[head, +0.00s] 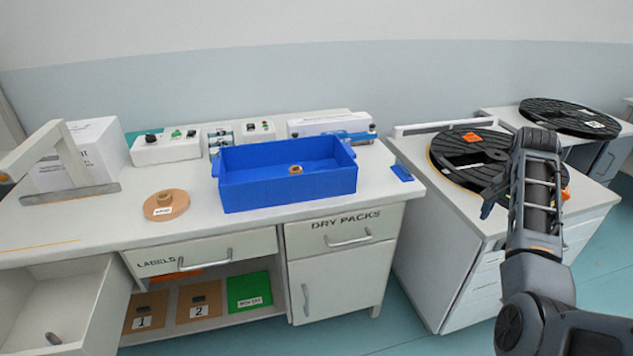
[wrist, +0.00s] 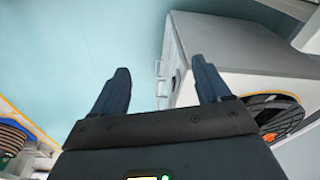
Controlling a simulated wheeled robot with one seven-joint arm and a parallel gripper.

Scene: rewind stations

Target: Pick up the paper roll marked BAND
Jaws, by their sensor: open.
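In the head view my arm is at the right, far from the tan roll.
A black reel (head: 470,155) lies on the right cabinet, another (head: 568,118) behind it. Control boxes (head: 166,148) line the table's back. A white stand (head: 62,150) is at the left. An open drawer (head: 60,310) juts out below. The table's front left is mostly clear.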

